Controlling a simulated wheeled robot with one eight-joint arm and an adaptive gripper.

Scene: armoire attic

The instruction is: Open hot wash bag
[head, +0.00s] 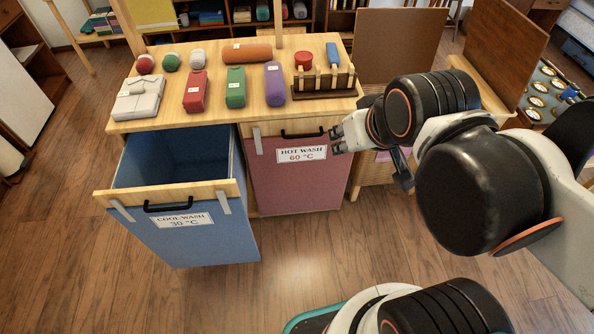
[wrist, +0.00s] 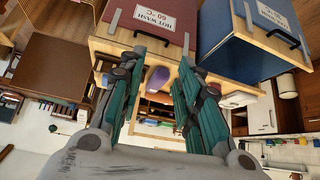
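The red hot wash bag (head: 297,180), labelled 60 °C, hangs closed under the wooden table top. Its black handle (head: 303,133) runs along its upper edge. My gripper (head: 338,140) is just right of the handle in the head view, near the bag's upper right corner. In the wrist view, the picture is turned over, and my gripper (wrist: 165,57) is open with its two fingers well apart. The red bag front (wrist: 158,15) and its dark handle (wrist: 151,38) show beyond the fingertips. Whether a finger touches the handle cannot be told.
The blue cool wash bag (head: 190,235) stands pulled out and open, left of the red one. The wooden table top (head: 150,122) holds colored rolls, balls, a folded grey cloth and a peg rack (head: 325,84). Floor in front is clear.

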